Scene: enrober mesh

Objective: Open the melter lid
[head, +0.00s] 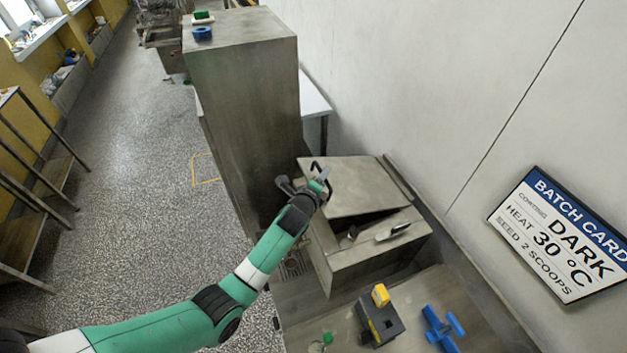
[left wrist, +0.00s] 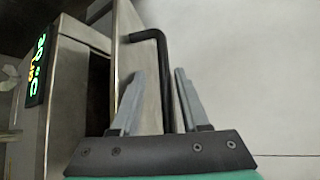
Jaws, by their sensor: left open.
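The melter (head: 375,258) is a grey metal box against the wall. Its flat metal lid (head: 350,188) is tilted up, with a dark gap under it; the lid (left wrist: 130,65) and the gap also show in the left wrist view. A black bar handle (head: 316,164) sits at the lid's left edge. My left gripper (head: 323,179) is at this handle. In the left wrist view its open fingers (left wrist: 158,78) stand either side of the handle (left wrist: 164,75), with space visible around the bar. My right gripper is not in view.
A tall steel cabinet (head: 245,115) stands close behind my left arm. A scoop-like metal tool (head: 393,231) lies on the melter's top. A batch card (head: 562,235) hangs on the wall.

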